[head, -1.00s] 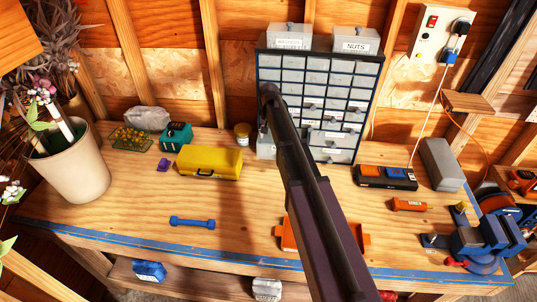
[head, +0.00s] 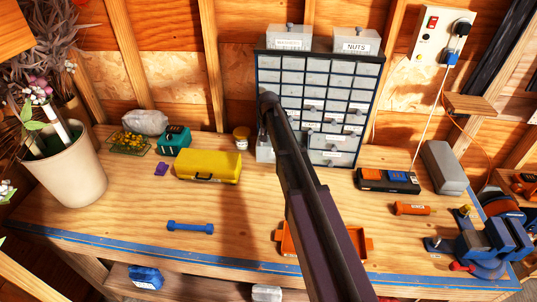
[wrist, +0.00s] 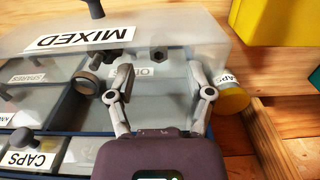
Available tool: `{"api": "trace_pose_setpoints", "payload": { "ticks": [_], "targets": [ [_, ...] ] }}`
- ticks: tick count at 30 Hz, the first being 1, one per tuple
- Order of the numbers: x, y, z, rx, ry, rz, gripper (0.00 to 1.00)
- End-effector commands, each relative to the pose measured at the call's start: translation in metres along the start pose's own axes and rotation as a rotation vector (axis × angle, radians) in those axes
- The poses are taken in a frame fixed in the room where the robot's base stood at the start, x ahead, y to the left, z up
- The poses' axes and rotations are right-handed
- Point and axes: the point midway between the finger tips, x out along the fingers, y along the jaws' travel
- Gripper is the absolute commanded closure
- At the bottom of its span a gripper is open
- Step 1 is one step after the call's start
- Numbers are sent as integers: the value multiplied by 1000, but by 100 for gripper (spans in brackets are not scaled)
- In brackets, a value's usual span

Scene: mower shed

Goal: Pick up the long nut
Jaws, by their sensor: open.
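A small dark hex nut (wrist: 158,55), which looks like the long nut, is in the wrist view inside a pale translucent drawer (wrist: 205,40) labelled MIXED. The drawer sticks out low on the left side of the cabinet; in the head view a bit of it shows beside my arm (head: 265,150). My gripper (wrist: 160,75) is open, its two fingers apart over the drawer. The nut appears between and just beyond the fingertips, with nothing held. Whether the fingers reach its depth is unclear.
A yellow-lidded jar (wrist: 233,97) stands close beside the drawer. A yellow toolbox (head: 208,167) is left of it. The drawer cabinet (head: 376,95) stands behind my arm.

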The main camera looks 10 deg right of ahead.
Motion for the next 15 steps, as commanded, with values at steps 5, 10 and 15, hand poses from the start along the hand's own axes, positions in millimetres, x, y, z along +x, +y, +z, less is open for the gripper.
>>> {"api": "trace_pose_setpoints", "payload": {
  "ticks": [5,10,15],
  "targets": [
    [14,0,-1,0,0,0,33],
    [28,1,-2,-1,0,0,33],
    [40,1,-3,-1,0,0,33]
  ]
}}
